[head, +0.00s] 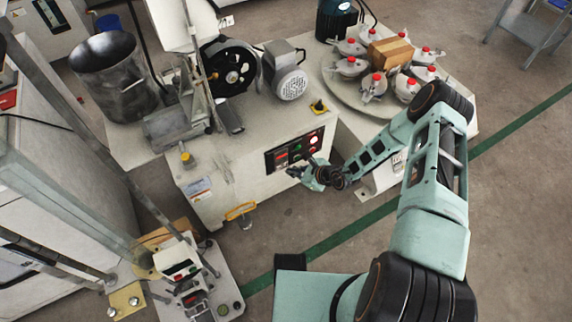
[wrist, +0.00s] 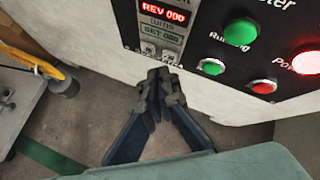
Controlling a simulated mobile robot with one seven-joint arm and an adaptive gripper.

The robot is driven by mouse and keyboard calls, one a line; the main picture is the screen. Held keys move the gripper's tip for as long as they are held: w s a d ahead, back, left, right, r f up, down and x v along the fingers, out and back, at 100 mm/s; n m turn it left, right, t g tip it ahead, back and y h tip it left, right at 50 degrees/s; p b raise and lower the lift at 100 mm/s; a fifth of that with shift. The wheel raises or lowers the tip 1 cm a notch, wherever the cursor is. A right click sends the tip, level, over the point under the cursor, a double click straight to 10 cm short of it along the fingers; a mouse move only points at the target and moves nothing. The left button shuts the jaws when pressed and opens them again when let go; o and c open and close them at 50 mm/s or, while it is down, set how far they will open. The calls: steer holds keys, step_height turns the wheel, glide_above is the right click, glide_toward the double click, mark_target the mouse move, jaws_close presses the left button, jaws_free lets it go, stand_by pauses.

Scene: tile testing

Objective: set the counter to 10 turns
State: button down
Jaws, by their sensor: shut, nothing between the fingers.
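The counter (wrist: 162,25) is on the black control panel of a light machine. Its red display reads "REV 000", and a green line below reads "SET 000", with "turns" between them. Small grey keys (wrist: 158,51) sit under the display, partly hidden by my gripper. My gripper (wrist: 160,76) is shut and empty, its fingertips just below the keys in the wrist view; I cannot tell whether they touch the panel. In the head view my gripper (head: 294,172) is in front of the control panel (head: 292,150), near its lower edge.
A yellow handle (head: 240,210) sticks out low on the machine front. A round table (head: 350,92) with several red-capped vessels stands right.

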steer(key=shift+w, duration=0.1)
steer(key=shift+w+a, duration=0.2)
steer(key=shift+w, duration=0.1)
steer(key=shift+w+a, duration=0.2)
steer(key=shift+w, duration=0.1)
stand_by(0.6)
steer(key=shift+s, duration=0.1)
steer(key=shift+s+d+p, duration=0.3)
steer(key=shift+s+d, duration=0.1)
steer(key=shift+s, duration=0.2)
steer(key=shift+s+d+p, duration=0.55)
steer(key=shift+s+d, duration=0.15)
steer(key=shift+s, duration=0.35)
steer(key=shift+s+d+p, duration=0.5)
steer(key=shift+s+d, duration=0.2)
steer(key=shift+s, duration=0.35)
